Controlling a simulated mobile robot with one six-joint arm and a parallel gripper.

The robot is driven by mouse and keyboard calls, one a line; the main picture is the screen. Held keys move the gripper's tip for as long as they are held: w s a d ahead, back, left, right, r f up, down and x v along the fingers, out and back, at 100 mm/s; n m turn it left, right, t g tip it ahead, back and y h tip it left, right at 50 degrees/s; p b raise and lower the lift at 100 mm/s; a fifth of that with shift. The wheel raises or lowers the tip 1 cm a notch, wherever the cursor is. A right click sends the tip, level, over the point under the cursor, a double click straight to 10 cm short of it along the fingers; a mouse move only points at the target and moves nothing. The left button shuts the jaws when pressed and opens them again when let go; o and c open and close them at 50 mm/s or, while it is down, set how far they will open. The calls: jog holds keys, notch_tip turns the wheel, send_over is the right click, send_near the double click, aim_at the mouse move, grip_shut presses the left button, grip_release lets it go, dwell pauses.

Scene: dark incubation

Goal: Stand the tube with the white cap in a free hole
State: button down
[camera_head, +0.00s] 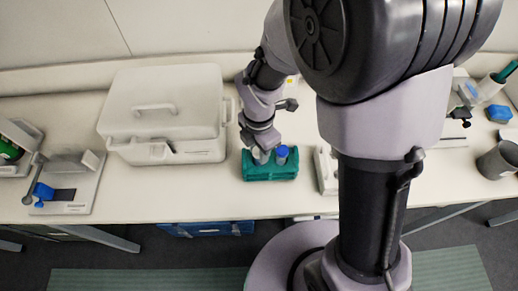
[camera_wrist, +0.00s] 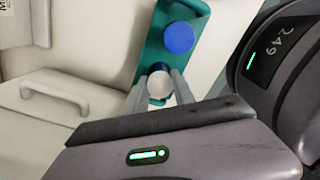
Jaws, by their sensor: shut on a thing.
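The tube with the white cap (camera_wrist: 160,84) is between the two fingers of my gripper (camera_wrist: 161,94), which is shut on it. The teal rack (camera_wrist: 153,45) lies just beyond the fingers in the wrist view. In the head view my gripper (camera_head: 261,155) points down over the left part of the rack (camera_head: 270,173). A tube with a blue cap (camera_head: 282,152) stands in the rack, right of my gripper; its cap also shows in the wrist view (camera_wrist: 180,37). The lower part of the white-capped tube is hidden, so I cannot tell whether it is in a hole.
A white lidded box (camera_head: 165,110) stands left of the rack on the pale bench. A white device (camera_head: 327,170) is close to the rack's right. A grey cup (camera_head: 498,160) is at the far right. The bench between box and rack is narrow but clear.

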jog(key=c, duration=1.1)
grip_release()
jog(key=shift+f, duration=0.1)
jog(key=shift+o, duration=0.2)
notch_tip(320, 180, up, 15)
jog(key=d+m+p, duration=0.1)
jog(key=m+p, duration=0.3)
jog(key=s+d+r+m+t+y, duration=0.1)
jog(key=s+d+r+m+t, duration=0.2)
jog(key=m, duration=0.9)
jog(key=s+d+r+m+t+y, duration=0.1)
jog(key=s+d+r+m+t, duration=0.1)
jog(key=s+r+m, duration=0.6)
jog(key=m, duration=0.4)
jog(key=shift+s+d+r+m+t, duration=0.15)
jog(key=shift+d+m+t, duration=0.25)
